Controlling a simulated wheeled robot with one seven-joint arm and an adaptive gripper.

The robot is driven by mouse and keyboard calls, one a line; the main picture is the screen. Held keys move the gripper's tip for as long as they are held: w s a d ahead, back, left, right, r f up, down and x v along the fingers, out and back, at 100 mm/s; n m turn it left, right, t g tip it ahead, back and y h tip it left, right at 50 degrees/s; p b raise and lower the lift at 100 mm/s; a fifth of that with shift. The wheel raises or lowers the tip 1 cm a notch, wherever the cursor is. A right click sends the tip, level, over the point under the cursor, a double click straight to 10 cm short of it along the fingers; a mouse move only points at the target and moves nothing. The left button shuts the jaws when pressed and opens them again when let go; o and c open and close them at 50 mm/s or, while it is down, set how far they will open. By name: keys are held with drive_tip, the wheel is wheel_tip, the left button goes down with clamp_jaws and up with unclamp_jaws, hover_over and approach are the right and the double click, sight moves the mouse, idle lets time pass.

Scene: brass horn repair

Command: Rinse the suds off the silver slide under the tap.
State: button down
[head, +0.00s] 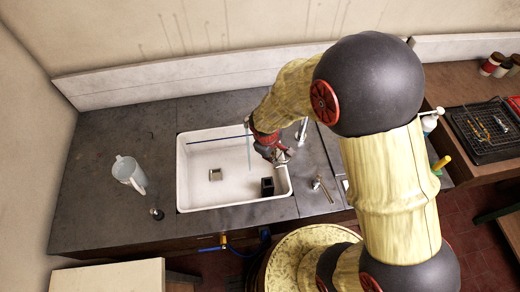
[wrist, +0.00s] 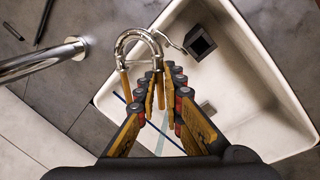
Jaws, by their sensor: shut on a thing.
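The silver slide (wrist: 140,38) is a shiny U-shaped tube with brass-coloured legs. In the wrist view, my gripper (wrist: 163,78) is shut on one leg, with the bend pointing away from the fingers. The chrome tap (wrist: 45,60) has its end just left of the slide, with a gap between. No water shows at its mouth, and I cannot make out suds. In the head view, my gripper (head: 276,152) is over the right part of the white sink (head: 183,180), near the tap (head: 302,130); the slide is too small there to tell clearly.
A dark open block (head: 267,186) and a square drain (head: 215,174) are in the sink. A thin blue rod (head: 215,139) spans its back, with a pale strip (head: 249,155) near its end. A clear jug (head: 128,172) stands left. A rack (head: 485,128) is at right.

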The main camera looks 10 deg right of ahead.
idle(0.4)
drive_tip(key=shift+s+d+r+p, duration=0.2)
drive_tip(key=shift+d+r+p, duration=0.35)
drive_tip(key=shift+r, duration=0.05)
drive_tip(key=shift+s+d+r+p, duration=0.45)
drive_tip(key=shift+d+r+p, duration=0.25)
drive_tip(key=shift+d, duration=0.15)
drive_tip(key=shift+s+d+r+p, duration=0.4)
drive_tip(key=shift+d+r+p, duration=0.3)
drive_tip(key=shift+d, duration=0.15)
